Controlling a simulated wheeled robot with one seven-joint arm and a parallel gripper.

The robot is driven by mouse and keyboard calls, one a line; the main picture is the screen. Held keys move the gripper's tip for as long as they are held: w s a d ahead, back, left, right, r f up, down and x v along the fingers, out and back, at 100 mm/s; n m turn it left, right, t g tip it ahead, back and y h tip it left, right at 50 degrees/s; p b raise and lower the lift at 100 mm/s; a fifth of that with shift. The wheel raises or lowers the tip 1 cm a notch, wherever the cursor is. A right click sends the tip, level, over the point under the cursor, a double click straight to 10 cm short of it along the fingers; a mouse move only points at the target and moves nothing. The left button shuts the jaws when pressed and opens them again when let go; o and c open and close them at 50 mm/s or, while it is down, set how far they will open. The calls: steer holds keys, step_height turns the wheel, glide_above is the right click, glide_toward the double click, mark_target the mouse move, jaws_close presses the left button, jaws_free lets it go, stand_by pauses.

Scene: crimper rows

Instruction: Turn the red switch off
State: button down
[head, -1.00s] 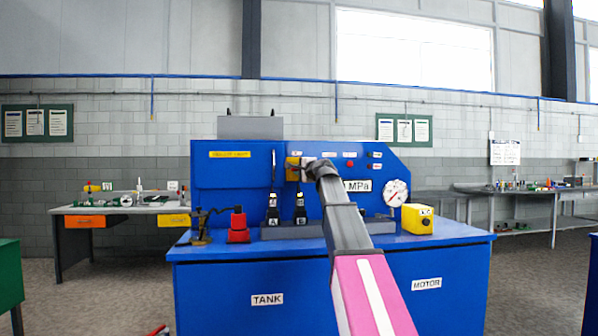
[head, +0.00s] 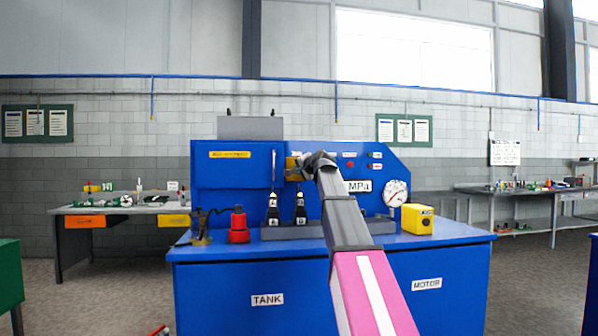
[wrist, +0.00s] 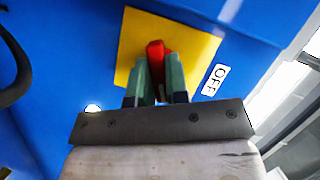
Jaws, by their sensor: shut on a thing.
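The red switch (wrist: 155,52) shows in the wrist view as a red handle on a yellow plate (wrist: 190,38) on the blue panel. My gripper (wrist: 158,75) is at the handle, with its two green-grey fingers on either side of it, shut on it. A white OFF label (wrist: 214,80) is to the right of the plate. In the head view, the yellow plate (head: 292,168) shows only partly, and my gripper (head: 308,165) and arm hide the red handle.
Below the panel on the blue bench are black levers (head: 300,210), a red device (head: 239,228) and a yellow box (head: 417,218). A pressure gauge (head: 396,192) is at the right. A black cable (wrist: 14,62) curves at the left in the wrist view.

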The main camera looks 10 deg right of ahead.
steer(key=n+g+h, duration=0.1)
steer(key=n+h, duration=0.1)
steer(key=n, duration=0.2)
steer(key=shift+a+n, duration=0.1)
steer(key=shift+n, duration=0.3)
steer(key=n+h, duration=0.3)
steer(key=n, duration=0.1)
steer(key=shift+g, duration=0.3)
stand_by(0.4)
steer(key=c, duration=1.1)
jaws_free()
steer(key=v, duration=1.1)
steer(key=shift+a, duration=0.2)
steer(key=shift+s, duration=0.1)
